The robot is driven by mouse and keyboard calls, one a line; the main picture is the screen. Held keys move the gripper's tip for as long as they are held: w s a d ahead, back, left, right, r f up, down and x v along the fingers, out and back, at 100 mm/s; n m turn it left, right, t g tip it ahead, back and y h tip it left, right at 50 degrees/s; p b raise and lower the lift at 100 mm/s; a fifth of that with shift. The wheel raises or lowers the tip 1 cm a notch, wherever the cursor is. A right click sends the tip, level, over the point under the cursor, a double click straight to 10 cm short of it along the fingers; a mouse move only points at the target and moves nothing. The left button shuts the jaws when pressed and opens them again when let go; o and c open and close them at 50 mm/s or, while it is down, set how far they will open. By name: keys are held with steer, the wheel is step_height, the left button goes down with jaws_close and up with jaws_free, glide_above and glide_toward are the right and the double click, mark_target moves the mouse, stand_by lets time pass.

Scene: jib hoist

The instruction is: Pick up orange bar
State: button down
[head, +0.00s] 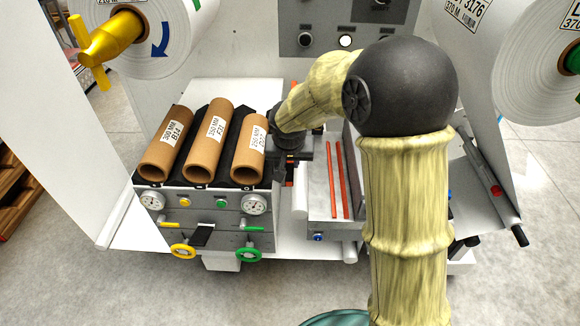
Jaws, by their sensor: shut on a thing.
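My gripper (291,160) is just right of the cardboard tubes, at the left end of the grey tray (320,208). Two similar thin orange-red bars (331,180) lie lengthwise on the tray, to the right of my gripper. I cannot tell whether the held bar touches the tray.
Three labelled cardboard tubes (208,140) rest on a black cradle above a grey panel (205,232) with gauges, knobs and valve handles. White rolls (165,40) hang at the upper left and right. My arm covers the tray's right part. Grey floor lies in front.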

step_height(320, 180, up, 6)
stand_by(0.5)
